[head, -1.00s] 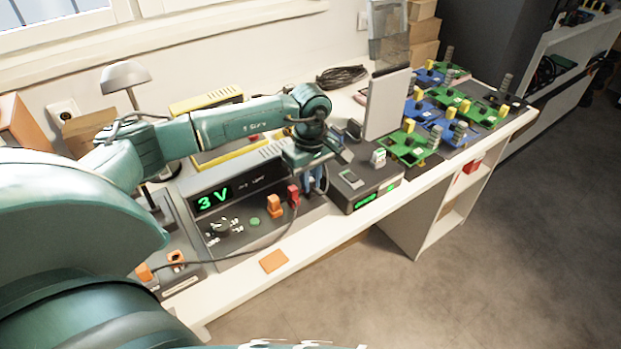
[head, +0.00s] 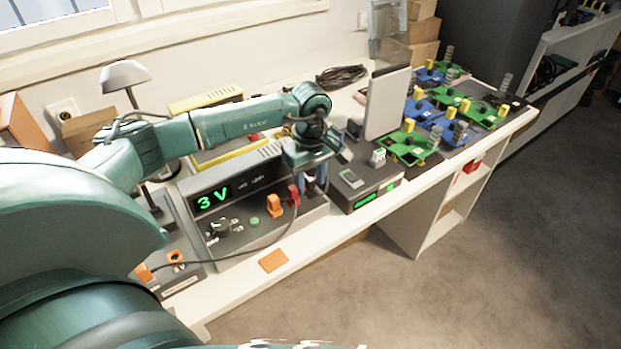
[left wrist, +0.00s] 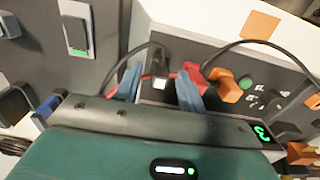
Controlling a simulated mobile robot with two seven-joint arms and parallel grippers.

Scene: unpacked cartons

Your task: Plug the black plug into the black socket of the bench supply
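The bench supply (head: 240,207) is a grey box with a green "3 V" display. Its front panel holds an orange plug (head: 275,203) and a red plug (head: 294,193); they also show in the left wrist view as the orange plug (left wrist: 226,87) and the red plug (left wrist: 193,72). My left gripper (head: 315,184) is at the panel's right end, beside the red plug. In the left wrist view its two blue fingers (left wrist: 158,88) stand apart, with a black plug (left wrist: 157,66) and its cable between them. The black socket is hidden. My right gripper is out of view.
A second grey box (head: 365,185) with a green display stands just right of the gripper, with an upright grey panel behind it. Green and blue boards (head: 440,128) fill the bench's right end. A cable crosses the supply's front. An orange square (head: 273,260) lies near the front edge.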

